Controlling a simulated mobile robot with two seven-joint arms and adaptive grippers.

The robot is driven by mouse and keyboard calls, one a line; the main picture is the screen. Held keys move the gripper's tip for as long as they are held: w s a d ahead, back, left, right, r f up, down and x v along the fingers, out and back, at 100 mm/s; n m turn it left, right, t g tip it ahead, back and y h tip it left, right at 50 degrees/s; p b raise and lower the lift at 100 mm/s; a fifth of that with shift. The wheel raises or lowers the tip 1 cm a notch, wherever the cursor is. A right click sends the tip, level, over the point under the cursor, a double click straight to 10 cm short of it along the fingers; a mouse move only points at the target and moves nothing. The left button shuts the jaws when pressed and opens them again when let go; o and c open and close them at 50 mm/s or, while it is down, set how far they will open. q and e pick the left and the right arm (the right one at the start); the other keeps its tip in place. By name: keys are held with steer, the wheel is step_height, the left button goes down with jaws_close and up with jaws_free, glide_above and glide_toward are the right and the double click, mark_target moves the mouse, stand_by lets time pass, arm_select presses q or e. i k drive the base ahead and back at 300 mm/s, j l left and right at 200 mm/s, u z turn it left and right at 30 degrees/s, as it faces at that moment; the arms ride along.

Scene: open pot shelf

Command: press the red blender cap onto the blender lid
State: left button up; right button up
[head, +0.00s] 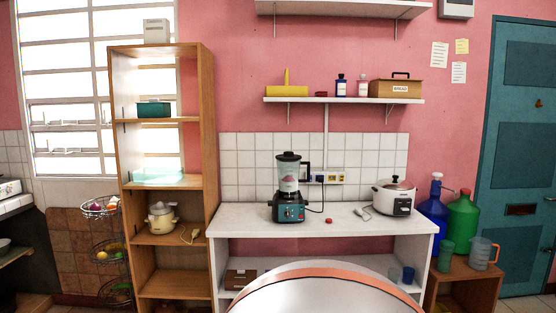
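The blender (289,190) stands upright on the white counter (240,224), with a teal base, a clear jar and a dark lid (288,156) on top. A small red piece, which looks like the red blender cap (329,220), lies on the counter to the right of the blender base, near the front edge. It is apart from the blender. It is too small to make out its shape. Neither of my grippers is in view.
A white rice cooker (394,197) stands on the counter at the right, with a cable beside it. A wall shelf (350,100) above holds a bread box and another small red item (321,94). A tall wooden shelf (211,150) rises at the counter's left.

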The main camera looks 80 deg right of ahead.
mark_target(287, 155)
steer(key=z, duration=2.7)
